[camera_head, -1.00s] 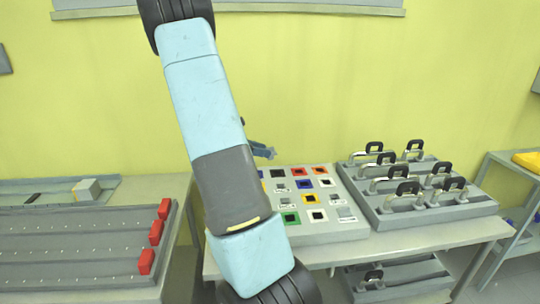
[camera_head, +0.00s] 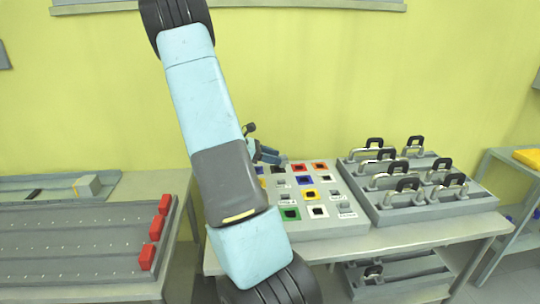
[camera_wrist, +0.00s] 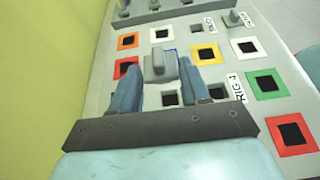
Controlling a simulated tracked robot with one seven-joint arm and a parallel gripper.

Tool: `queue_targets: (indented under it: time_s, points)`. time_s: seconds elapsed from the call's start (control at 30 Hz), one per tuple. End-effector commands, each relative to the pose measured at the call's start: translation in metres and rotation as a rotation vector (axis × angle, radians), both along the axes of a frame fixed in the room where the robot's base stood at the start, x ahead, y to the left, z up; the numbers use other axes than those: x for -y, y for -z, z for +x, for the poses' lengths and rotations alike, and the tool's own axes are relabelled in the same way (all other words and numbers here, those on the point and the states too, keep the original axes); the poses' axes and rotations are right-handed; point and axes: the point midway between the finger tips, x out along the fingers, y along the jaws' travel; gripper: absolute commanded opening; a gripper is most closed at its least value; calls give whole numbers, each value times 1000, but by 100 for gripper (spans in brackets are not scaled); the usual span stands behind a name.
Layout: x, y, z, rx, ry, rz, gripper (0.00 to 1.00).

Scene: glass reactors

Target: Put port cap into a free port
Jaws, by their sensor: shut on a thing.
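My gripper (camera_wrist: 160,80) is shut on a grey port cap (camera_wrist: 160,66), which sits between the blue fingertips in the wrist view. In the head view my gripper (camera_head: 272,156) is over the back left part of the port panel (camera_head: 350,228); the cap there is too small to make out clearly. In the wrist view the cap partly covers a blue-framed port (camera_wrist: 172,50); whether it touches the panel cannot be told. Open dark ports near it include a red one (camera_wrist: 125,68), an orange one (camera_wrist: 128,40), a white one (camera_wrist: 162,33) and a yellow one (camera_wrist: 205,52).
Another grey cap (camera_wrist: 231,19) sits on the panel by a label. A green port (camera_wrist: 265,83) lies further right. In the head view, a rack with black-handled pieces (camera_head: 420,210) stands right of the panel, and a grey board with red blocks (camera_head: 80,250) is at left.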

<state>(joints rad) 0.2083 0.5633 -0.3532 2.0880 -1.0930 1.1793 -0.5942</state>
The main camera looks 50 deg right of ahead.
Motion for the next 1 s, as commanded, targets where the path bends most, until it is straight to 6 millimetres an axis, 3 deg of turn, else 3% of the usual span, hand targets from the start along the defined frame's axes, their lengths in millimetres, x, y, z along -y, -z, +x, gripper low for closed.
queue_targets:
  time_s: [1.0]
  points:
    - [0, 49, 0, -1, -2, 1, 16]
